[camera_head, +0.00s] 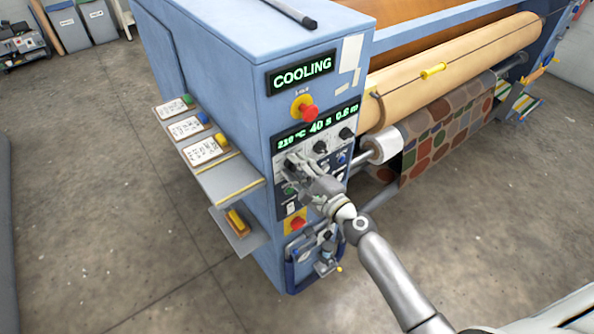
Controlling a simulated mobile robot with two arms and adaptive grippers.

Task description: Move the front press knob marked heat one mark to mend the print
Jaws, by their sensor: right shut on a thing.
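The blue press (215,90) stands in the middle with its control panel facing me. A green display (318,121) reads about 210 °C, 40 s and 0.6 m, the last figure hard to read. Two dark knobs (320,147) show below the 40 s and the last figure. My right gripper (291,164) is at the left end of this row, below the 210 °C, shut on the heat knob, which it mostly hides. Its marks cannot be read. The print (447,128), cloth with coloured rounded shapes, hangs from the rollers at the right. My left gripper is not in view.
A sign (302,73) reads COOLING. Red stop buttons (308,112) sit above and below the panel. A side shelf (225,180) holds cards with coloured pieces, and a lower shelf (235,238) a yellow block.

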